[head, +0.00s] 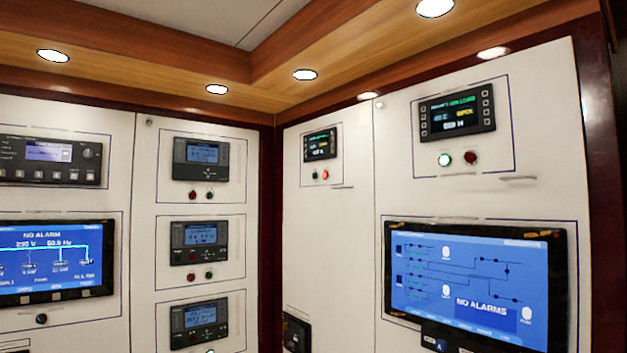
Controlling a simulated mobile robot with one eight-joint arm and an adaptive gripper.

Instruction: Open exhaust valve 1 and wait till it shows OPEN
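No exhaust valve label can be read, so I cannot tell which control is exhaust valve 1. On the right wall a larger black display unit (457,112) has green, blue and yellow text, too blurred to read surely. Below it are a lit whitish-green button (444,160) and a dark red button (470,157). A smaller display unit (320,145) hangs to its left, with a green button (315,175) and a red button (325,174) below. My gripper is not in view.
A large blue screen (475,280) on the right wall reads NO ALARMS. Another screen (50,262) on the left wall reads NO ALARM. Several grey display units, one of them here (200,159), line the left wall. A black device (297,333) is cut off at the bottom.

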